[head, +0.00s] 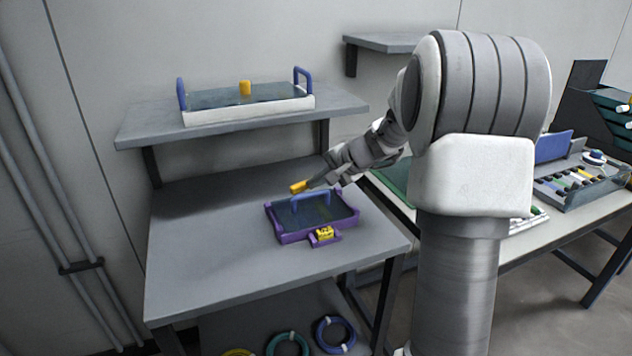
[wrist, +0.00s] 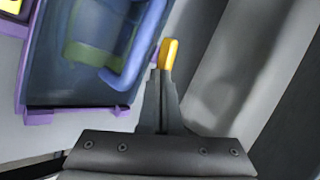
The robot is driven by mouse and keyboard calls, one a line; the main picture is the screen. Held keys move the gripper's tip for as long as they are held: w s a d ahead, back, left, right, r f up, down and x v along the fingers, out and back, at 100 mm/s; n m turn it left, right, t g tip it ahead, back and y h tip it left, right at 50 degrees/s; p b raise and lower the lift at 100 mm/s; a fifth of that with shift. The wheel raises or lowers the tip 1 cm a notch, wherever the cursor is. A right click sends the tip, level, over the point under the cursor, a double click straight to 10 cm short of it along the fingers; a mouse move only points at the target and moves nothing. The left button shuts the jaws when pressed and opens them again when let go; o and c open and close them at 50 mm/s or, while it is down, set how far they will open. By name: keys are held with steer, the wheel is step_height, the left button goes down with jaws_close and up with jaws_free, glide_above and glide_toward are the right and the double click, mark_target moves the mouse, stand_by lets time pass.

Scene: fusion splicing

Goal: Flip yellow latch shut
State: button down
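A purple fixture (head: 290,238) stands on the grey table and holds a dark tray with a blue handle (head: 311,196). A yellow latch (head: 324,233) with dark marks sits on a small purple bracket at its front edge. In the wrist view a yellow part (wrist: 10,5) at the top left corner, cut off by the frame, appears to be this latch. My gripper (head: 306,186) is above the fixture's back side, apart from the latch. Its fingers (wrist: 162,72) are together. A yellow piece is at their tips; I cannot tell whether it is held or part of them.
A raised shelf (head: 150,130) behind carries a white tray (head: 210,116) with blue handles and a yellow knob. Coloured coils (head: 336,334) lie below the table. A bench with parts trays stands at the right. The table's left side is clear.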

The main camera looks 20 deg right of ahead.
steer(key=shift+w+d+n+g+y+p, duration=0.3)
steer(key=shift+n+y, duration=0.25)
steer(key=shift+n, duration=0.25)
steer(key=shift+w+d+n+g+y+p, duration=0.1)
steer(key=shift+w+n+g+y+p, duration=0.1)
steer(key=shift+n+g+y+p, duration=0.45)
steer(key=shift+w+d+n+g+y+p, duration=0.1)
steer(key=shift+w+n+g+y+p, duration=0.15)
steer(key=shift+n+g+y+p, duration=0.45)
steer(key=shift+w+n+g+p, duration=0.1)
steer(key=shift+w+n+p, duration=0.2)
steer(key=shift+n, duration=0.75)
steer(key=shift+w+p, duration=0.1)
steer(key=shift+p, duration=0.2)
steer(key=shift+w+p, duration=0.25)
steer(key=shift+p, duration=0.25)
stand_by(0.3)
stand_by(1.0)
steer(key=shift+s+a+b, duration=0.3)
steer(key=shift+a, duration=0.45)
steer(key=shift+r, duration=0.1)
